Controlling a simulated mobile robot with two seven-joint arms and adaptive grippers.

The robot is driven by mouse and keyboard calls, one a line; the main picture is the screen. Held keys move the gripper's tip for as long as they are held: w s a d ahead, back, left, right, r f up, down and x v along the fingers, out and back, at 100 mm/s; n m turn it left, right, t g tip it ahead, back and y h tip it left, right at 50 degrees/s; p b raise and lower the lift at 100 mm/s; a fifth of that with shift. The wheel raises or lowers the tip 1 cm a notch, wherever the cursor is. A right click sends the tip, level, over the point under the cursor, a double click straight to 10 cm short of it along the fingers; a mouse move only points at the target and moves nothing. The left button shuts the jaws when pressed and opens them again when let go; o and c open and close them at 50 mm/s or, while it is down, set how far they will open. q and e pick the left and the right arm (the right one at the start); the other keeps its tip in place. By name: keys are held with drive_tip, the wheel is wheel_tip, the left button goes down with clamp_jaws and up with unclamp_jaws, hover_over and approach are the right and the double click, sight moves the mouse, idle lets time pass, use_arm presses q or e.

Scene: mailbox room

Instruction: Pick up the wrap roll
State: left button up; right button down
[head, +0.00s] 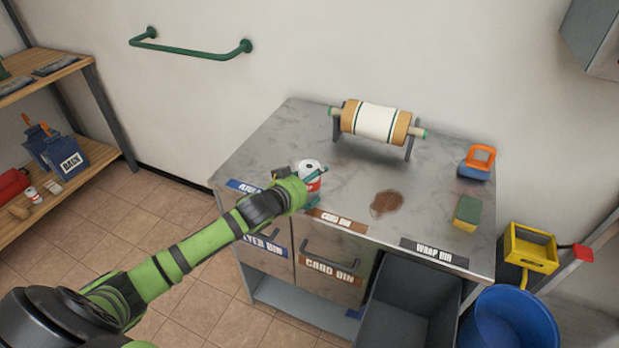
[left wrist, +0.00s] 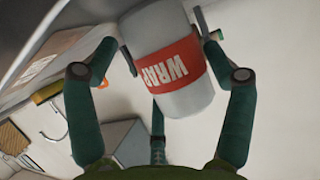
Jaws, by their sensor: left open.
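The wrap roll (head: 309,167) is a white cylinder with a red band, standing near the front left of the grey worktop (head: 345,185). In the left wrist view the wrap roll (left wrist: 172,62) shows large between my fingers, with "WRAP" lettering on its red label. My left gripper (head: 300,183) is open at the roll, its arm coming in from the lower left. In the left wrist view the left gripper (left wrist: 168,60) has dark green fingers spread on either side of the roll; whether they touch it is unclear. My right gripper is out of view.
A paper roll on a stand (head: 376,121) is at the back of the worktop. A brown stain (head: 385,203), a green-and-yellow sponge (head: 467,212) and an orange-handled blue item (head: 477,162) lie to the right. Below are labelled drawers (head: 330,262) and an open grey bin (head: 405,310).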

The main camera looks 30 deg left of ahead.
use_arm(q)
drive_tip(key=shift+w+f, duration=0.1)
drive_tip(key=shift+w, duration=0.15)
drive_tip(key=c, duration=0.6)
drive_tip(key=shift+c, duration=0.2)
